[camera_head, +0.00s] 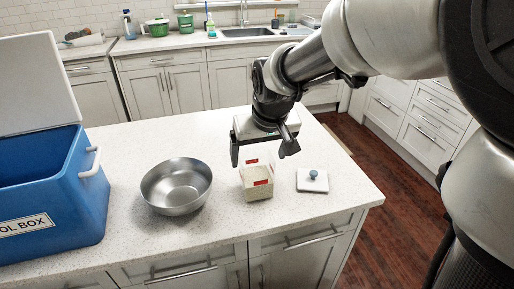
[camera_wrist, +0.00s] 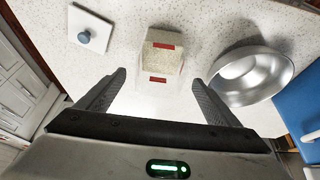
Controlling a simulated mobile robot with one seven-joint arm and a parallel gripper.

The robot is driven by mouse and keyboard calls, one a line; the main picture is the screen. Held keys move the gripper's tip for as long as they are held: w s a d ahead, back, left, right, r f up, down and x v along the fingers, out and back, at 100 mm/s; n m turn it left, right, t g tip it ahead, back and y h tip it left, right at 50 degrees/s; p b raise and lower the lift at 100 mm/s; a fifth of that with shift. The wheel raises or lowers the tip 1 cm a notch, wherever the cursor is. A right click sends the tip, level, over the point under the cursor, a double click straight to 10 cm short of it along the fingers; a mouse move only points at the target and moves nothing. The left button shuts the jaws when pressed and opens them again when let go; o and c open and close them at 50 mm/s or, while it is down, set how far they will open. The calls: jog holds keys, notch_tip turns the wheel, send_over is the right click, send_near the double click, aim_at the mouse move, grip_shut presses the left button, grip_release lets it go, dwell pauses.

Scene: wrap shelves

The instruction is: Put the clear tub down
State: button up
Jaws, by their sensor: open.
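The clear tub (camera_head: 257,183) stands upright on the white speckled counter (camera_head: 232,225), with pale grainy contents and red marks on its side. My gripper (camera_head: 262,152) is open just above and behind it, with one finger to each side in the picture. In the wrist view the tub (camera_wrist: 163,52) lies beyond the open fingertips (camera_wrist: 158,80), roughly centred between them. I see no finger pressed on the tub, though the exact gap is hard to tell.
A metal bowl (camera_head: 177,187) stands left of the tub. A white square lid with a blue knob (camera_head: 312,180) lies to its right. An open blue cool box (camera_head: 50,200) fills the counter's left end. The front right of the counter is clear.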

jog(key=s+d+r+m, duration=0.1)
jog(key=s+d+r, duration=0.2)
jog(key=s+d, duration=0.3)
jog(key=s+d+r+m+t+h, duration=0.1)
jog(key=s+d, duration=0.6)
jog(key=s, duration=0.7)
notch_tip(320, 180, up, 2)
jog(key=shift+s+d+r+m, duration=0.2)
jog(key=shift+s+d+m, duration=0.1)
jog(key=shift+m, duration=0.3)
